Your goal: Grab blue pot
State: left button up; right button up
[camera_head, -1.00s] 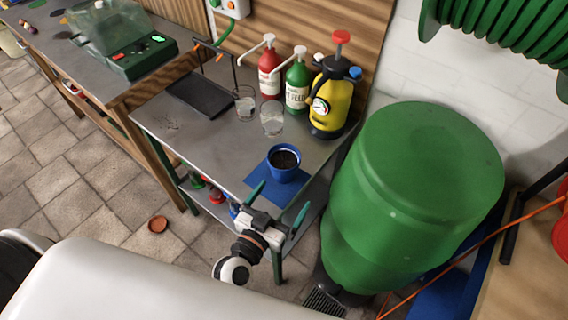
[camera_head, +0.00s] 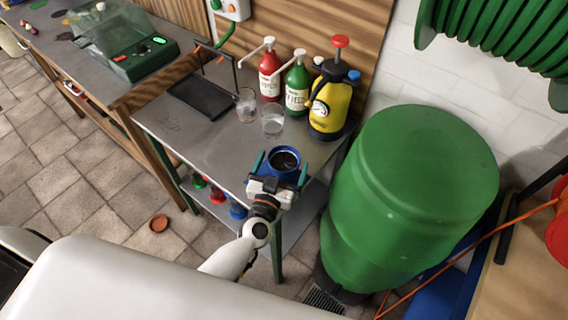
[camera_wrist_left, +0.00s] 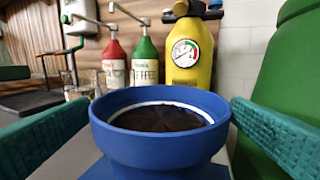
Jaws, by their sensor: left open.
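The blue pot (camera_head: 284,162), filled with dark soil, stands upright near the front edge of the grey table. My left gripper (camera_head: 281,168) is open, with its green fingers on either side of the pot. In the left wrist view the blue pot (camera_wrist_left: 160,125) fills the middle, between the two teal fingers (camera_wrist_left: 158,135). Small gaps show between the rim and the fingers, so they do not appear closed on it. My right gripper is not in view.
Two clear glasses (camera_head: 272,122) stand behind the pot. A red bottle (camera_head: 270,75), a green bottle (camera_head: 297,88) and a yellow sprayer (camera_head: 330,105) stand at the table's back. A large green barrel (camera_head: 410,200) stands close on the right. A black tray (camera_head: 203,97) lies at the left.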

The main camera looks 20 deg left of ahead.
pick_arm(q)
jog(key=shift+w+f, duration=0.1)
jog(key=shift+w, duration=1)
jog(key=c, duration=1.2)
